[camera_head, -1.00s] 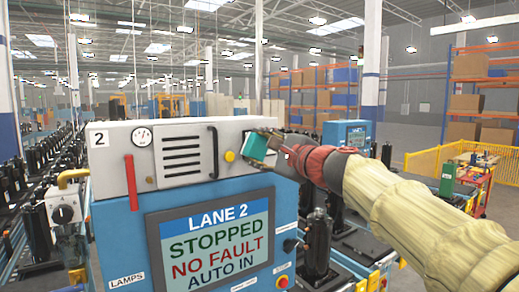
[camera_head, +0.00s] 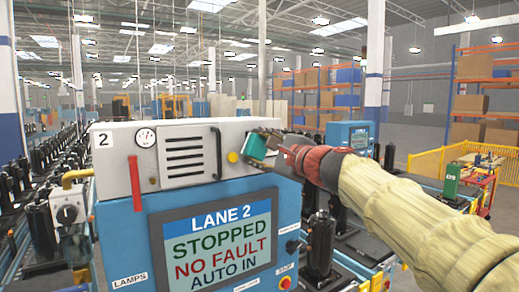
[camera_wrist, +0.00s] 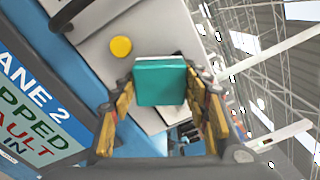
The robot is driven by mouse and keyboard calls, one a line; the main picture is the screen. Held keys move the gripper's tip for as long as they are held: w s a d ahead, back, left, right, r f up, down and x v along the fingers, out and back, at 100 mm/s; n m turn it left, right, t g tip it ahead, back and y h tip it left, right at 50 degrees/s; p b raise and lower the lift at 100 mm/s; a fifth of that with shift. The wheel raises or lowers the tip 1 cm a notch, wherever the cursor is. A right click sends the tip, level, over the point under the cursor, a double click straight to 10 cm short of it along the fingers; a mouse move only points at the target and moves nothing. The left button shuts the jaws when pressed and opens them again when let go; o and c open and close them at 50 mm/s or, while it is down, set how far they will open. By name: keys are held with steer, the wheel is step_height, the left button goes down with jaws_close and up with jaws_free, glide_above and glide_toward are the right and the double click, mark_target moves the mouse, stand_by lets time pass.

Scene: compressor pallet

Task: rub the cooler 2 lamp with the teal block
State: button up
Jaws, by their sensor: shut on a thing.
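The cooler unit marked 2 (camera_head: 192,165) stands at the middle left with a light grey upper panel. A round yellow lamp or button (camera_head: 232,157) sits near the right end of that panel; it also shows in the wrist view (camera_wrist: 121,46). No label beside it is readable. My gripper (camera_head: 266,147) is shut on the teal block (camera_head: 256,149) at the panel's right end. In the wrist view the block (camera_wrist: 160,82) sits between both fingers, to the lower right of the yellow round and apart from it in the picture. Whether the block touches the panel cannot be told.
A black handle (camera_head: 216,152), a red bar (camera_head: 135,182) and a gauge (camera_head: 146,138) are on the panel. Below is a screen (camera_head: 216,240) reading lane 2 stopped, no fault. Black compressors (camera_head: 320,245) stand right of the unit. A yellow fence (camera_head: 430,163) is farther right.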

steer(key=w+d+b, duration=0.1)
steer(key=w+d, duration=0.3)
steer(key=d, duration=0.2)
steer(key=shift+w+d, duration=0.3)
steer(key=shift+d, duration=0.1)
stand_by(0.4)
steer(key=shift+s+a+b, duration=0.2)
steer(key=shift+s+a, duration=0.55)
steer(key=shift+a, duration=0.4)
steer(key=shift+s+a+b, duration=0.25)
steer(key=shift+s+a, duration=0.55)
steer(key=shift+a, duration=0.35)
steer(key=shift+s+a+b, duration=0.2)
steer(key=shift+s+a, duration=0.55)
steer(key=shift+a, duration=0.4)
steer(key=shift+s+d+f+b, duration=0.1)
steer(key=shift+s+d+b, duration=0.2)
steer(key=shift+s, duration=0.1)
steer(key=shift+b+v, duration=0.75)
steer(key=shift+v, duration=1.65)
